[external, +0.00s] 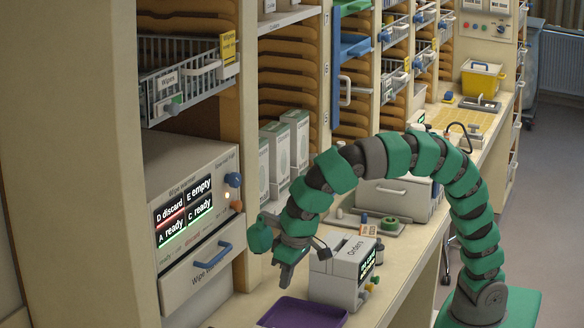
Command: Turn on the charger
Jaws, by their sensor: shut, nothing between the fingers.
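I cannot tell for sure which thing is the charger; no label in the external view reads as one. A beige panel with a blue knob and small coloured buttons (487,26) is on the far wall unit at the upper right, its lettering too small to read. My gripper (284,284) hangs pointing down at the end of the green arm, shut and empty. It is in front of the shelves, left of the white Orders box (338,277) and far from that panel.
A cream wipe unit (190,225) with a lit display and blue-handled drawer stands left of my gripper. A purple tray (303,314) lies at the bottom. White cartons (294,143) stand behind. A yellow bin (481,80) sits on the far counter. Wire baskets hang above.

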